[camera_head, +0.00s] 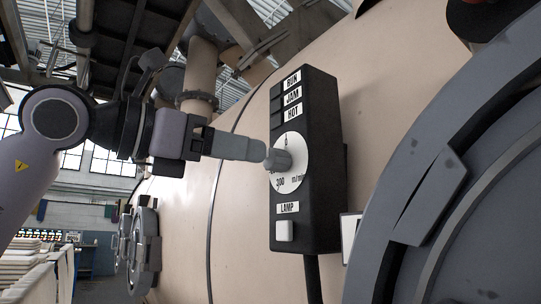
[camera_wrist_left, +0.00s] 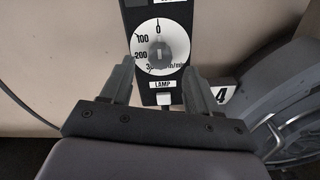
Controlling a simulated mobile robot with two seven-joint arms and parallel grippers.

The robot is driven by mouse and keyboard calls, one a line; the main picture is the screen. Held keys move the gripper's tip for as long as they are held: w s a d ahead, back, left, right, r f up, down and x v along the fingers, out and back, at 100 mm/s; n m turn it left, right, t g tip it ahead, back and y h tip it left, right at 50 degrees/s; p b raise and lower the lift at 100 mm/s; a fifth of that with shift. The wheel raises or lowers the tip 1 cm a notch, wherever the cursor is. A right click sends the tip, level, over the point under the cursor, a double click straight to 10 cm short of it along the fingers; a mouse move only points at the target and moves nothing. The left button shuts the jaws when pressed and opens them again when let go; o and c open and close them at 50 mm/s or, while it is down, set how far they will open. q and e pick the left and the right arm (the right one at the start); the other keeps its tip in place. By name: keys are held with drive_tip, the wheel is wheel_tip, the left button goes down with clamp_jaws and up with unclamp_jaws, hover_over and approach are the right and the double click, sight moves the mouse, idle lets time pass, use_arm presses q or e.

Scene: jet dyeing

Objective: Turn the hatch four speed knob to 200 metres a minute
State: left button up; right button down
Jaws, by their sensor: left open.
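The speed knob (camera_head: 279,160) is a grey knob in the middle of a white round dial (camera_head: 298,170) on a black control box (camera_head: 318,150). In the left wrist view the knob (camera_wrist_left: 158,52) sits at the dial's centre, with marks 0, 100, 200 and a partly hidden one starting with 3. I cannot tell where the knob points. My left gripper (camera_head: 264,153) reaches in from the left, its tips close to the knob. In the left wrist view its fingers (camera_wrist_left: 158,72) are spread apart with nothing held. Contact with the knob is not clear. My right gripper is not in view.
The box has RUN, JAM and HOT labels above and a pale LAMP button (camera_head: 285,231) below. A plate with 4 (camera_wrist_left: 222,95) is beside it. A large grey round hatch (camera_head: 400,215) stands close on the right. The beige vessel wall (camera_head: 235,215) lies behind.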

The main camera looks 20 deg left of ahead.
sight(268, 157)
use_arm(q)
drive_tip(key=x, duration=0.5)
drive_tip(key=shift+d+p, duration=0.1)
drive_tip(key=shift+p, duration=0.2)
drive_tip(key=c, duration=1)
drive_tip(key=shift+c, duration=0.2)
